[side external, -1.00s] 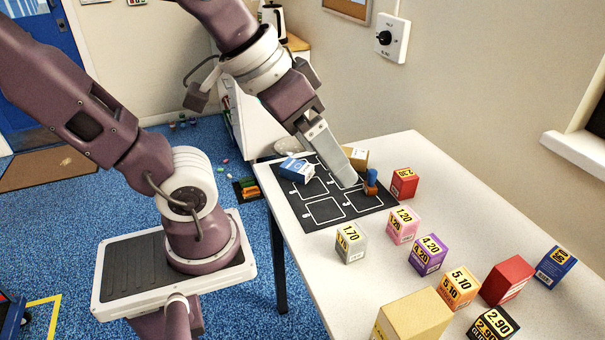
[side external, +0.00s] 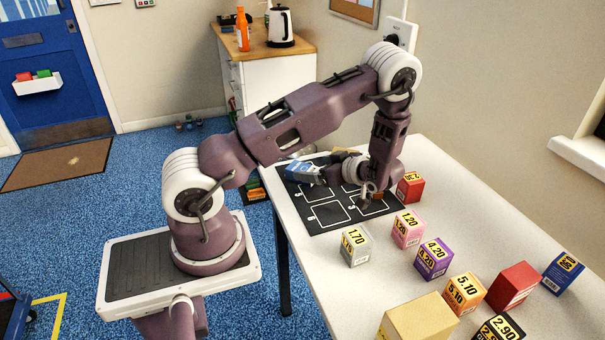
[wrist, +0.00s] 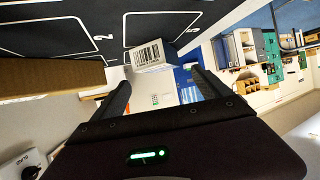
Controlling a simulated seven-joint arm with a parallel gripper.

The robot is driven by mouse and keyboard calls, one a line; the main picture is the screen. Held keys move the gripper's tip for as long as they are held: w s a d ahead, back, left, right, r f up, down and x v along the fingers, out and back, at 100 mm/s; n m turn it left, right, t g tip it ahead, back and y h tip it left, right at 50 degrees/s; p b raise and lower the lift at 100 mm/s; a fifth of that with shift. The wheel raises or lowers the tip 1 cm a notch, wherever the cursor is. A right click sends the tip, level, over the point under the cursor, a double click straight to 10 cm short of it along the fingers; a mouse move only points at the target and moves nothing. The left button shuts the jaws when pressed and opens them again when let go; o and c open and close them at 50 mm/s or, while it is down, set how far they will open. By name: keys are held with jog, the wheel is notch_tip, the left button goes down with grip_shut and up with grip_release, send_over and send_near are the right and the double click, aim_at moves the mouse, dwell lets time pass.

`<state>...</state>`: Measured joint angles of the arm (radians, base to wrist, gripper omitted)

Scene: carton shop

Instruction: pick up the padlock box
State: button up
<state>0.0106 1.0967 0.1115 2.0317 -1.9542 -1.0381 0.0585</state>
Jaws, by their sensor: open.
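No label reading padlock is legible, so I cannot tell for sure which box is the padlock box. A blue and white box (side external: 300,172) lies on the black marked mat (side external: 325,216) at its far left. My gripper (side external: 326,172) is low over the mat, reaching sideways toward that box, partly hidden by my own wrist. In the wrist view a box with a white barcode face and a blue side (wrist: 150,53) shows just beyond and between my open fingers (wrist: 158,84). Contact cannot be made out.
A brown carton (wrist: 50,76) is close on the left in the wrist view. A red box (side external: 410,187) stands right of my wrist. Grey (side external: 355,247), pink (side external: 408,228), purple (side external: 434,258) and other priced boxes stand on the near table, with a tan box (side external: 418,318) in front.

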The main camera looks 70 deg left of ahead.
aim_at(304, 169)
jog(key=x, duration=0.4)
jog(key=shift+a+f, duration=0.2)
jog(key=shift+f, duration=0.15)
jog(key=shift+c, duration=0.5)
